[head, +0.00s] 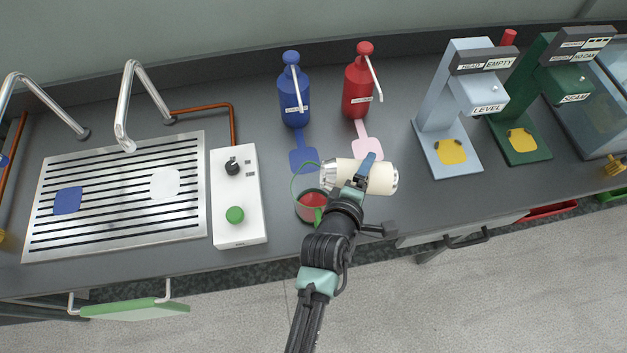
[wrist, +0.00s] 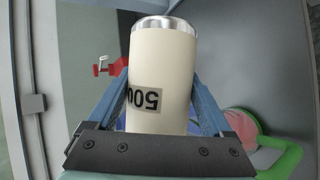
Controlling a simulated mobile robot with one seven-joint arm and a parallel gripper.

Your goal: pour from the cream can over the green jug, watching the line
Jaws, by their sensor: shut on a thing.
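My gripper (head: 362,172) is shut on the cream can (head: 382,178), with a finger on each side of it in the wrist view. The green jug (head: 301,212) stands on the counter below and left of that end. It has red inside, and part of it is hidden by my arm. The jug's green handle (wrist: 285,160) shows at lower right in the wrist view. I see no stream, and cannot make out a line in the jug.
A blue pump bottle (head: 293,97) and a red pump bottle (head: 358,92) stand behind. A white control box (head: 238,190) with a green button is left of the jug. A slotted drain tray (head: 110,200) lies further left. Pale blue and green machines (head: 520,130) stand right.

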